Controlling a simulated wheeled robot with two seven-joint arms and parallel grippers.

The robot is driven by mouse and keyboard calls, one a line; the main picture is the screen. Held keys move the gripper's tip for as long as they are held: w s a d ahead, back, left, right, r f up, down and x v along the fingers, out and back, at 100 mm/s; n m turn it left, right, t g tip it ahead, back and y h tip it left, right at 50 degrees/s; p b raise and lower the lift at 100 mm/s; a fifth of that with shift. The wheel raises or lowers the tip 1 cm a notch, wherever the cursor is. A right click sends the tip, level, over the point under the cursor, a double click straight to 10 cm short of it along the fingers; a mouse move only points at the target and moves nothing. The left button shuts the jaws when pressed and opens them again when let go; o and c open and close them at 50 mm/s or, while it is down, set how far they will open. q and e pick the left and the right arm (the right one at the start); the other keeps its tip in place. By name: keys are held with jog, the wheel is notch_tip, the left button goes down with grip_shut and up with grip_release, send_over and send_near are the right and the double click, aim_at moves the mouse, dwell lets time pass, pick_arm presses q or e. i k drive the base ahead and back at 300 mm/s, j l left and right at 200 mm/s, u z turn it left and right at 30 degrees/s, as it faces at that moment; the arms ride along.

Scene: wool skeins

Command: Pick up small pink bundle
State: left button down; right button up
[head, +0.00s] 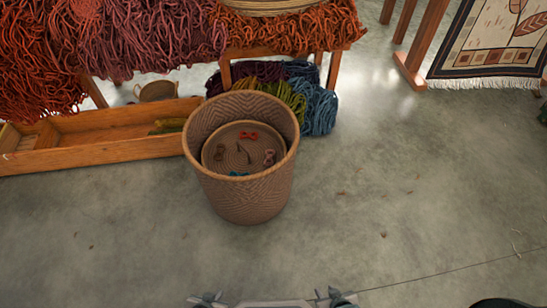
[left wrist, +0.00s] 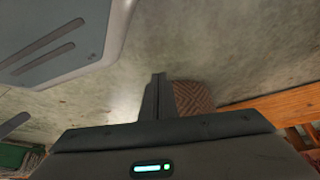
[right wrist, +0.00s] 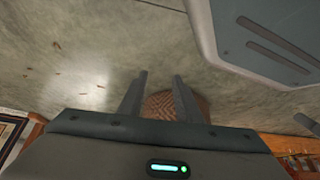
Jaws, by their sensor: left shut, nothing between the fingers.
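The small pink bundle (head: 269,157) lies at the right inside a round woven tray (head: 211,169) set in the tall wicker basket (head: 250,203). It is tiny in the head view and hidden in both wrist views. My left gripper (head: 207,298) is at the bottom edge of the head view, well short of the basket. In the left wrist view its fingers (left wrist: 158,76) are together and empty. My right gripper (head: 342,297) is also at the bottom edge. In the right wrist view its fingers (right wrist: 160,75) are apart with nothing between them.
Several other small bundles, including an orange one (head: 249,135) and a teal one (head: 238,174), lie in the same tray. A wooden trough (head: 100,147) stands left of the basket. Wool skeins (head: 319,106) lie behind it. The floor in front and at right is clear.

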aim_at(269, 156)
jog(key=i+l+u, duration=0.2)
jog(key=l, duration=0.4)
jog(key=i+l+u, duration=0.25)
jog(key=l, duration=0.4)
jog(key=l+u, duration=0.2)
jog(key=l, duration=0.45)
jog(key=i+l+u, duration=0.1)
jog(key=l+u, duration=0.15)
jog(key=l, duration=0.45)
